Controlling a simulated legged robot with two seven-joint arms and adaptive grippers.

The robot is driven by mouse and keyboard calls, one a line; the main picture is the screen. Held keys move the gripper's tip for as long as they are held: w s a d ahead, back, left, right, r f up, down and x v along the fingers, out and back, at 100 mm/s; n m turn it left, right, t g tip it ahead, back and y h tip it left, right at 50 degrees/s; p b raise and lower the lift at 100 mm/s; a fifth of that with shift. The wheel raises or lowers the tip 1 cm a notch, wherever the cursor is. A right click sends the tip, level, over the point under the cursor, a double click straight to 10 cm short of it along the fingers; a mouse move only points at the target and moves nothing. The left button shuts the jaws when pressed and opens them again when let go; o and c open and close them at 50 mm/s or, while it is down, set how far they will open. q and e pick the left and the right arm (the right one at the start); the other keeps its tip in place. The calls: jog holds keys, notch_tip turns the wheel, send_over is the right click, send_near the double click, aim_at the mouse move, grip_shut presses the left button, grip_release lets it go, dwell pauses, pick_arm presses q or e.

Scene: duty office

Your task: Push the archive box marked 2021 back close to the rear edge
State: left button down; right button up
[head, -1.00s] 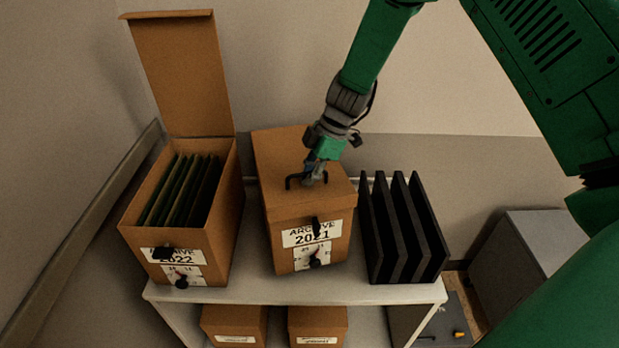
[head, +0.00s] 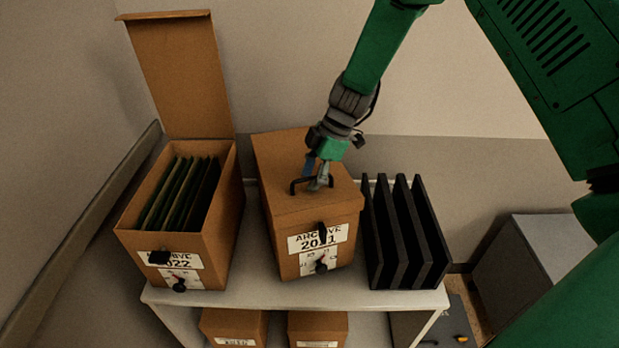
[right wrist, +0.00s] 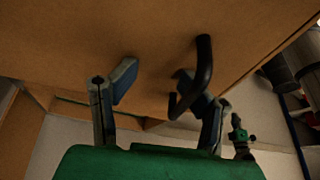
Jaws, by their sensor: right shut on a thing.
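The archive box marked 2021 (head: 315,210) is brown cardboard with its lid closed. It stands on the white shelf top (head: 255,285), turned slightly, between the 2022 box and the black dividers. A black handle (head: 296,188) is on its lid. My right gripper (head: 320,182) comes down from above and is shut on this handle. In the right wrist view, the handle (right wrist: 204,62) lies at the right finger, beneath the lid's brown surface (right wrist: 120,30). The rear edge behind the box is mostly hidden. My left gripper is not in view.
The open archive box marked 2022 (head: 215,245), with green folders, stands at the left, a narrow gap away. Black upright dividers (head: 425,265) stand close at the right. A wall (head: 280,70) rises behind. Two smaller boxes sit on the level below.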

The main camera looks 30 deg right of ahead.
jog(key=shift+w+d+r, duration=0.2)
jog(key=shift+w+d, duration=0.1)
jog(key=shift+w, duration=0.05)
jog(key=shift+d+r, duration=0.15)
jog(key=shift+r, duration=0.15)
jog(key=v, duration=1)
jog(key=shift+s+r, duration=0.35)
jog(key=shift+s, duration=0.1)
jog(key=shift+o, duration=0.3)
jog(key=shift+a, duration=0.25)
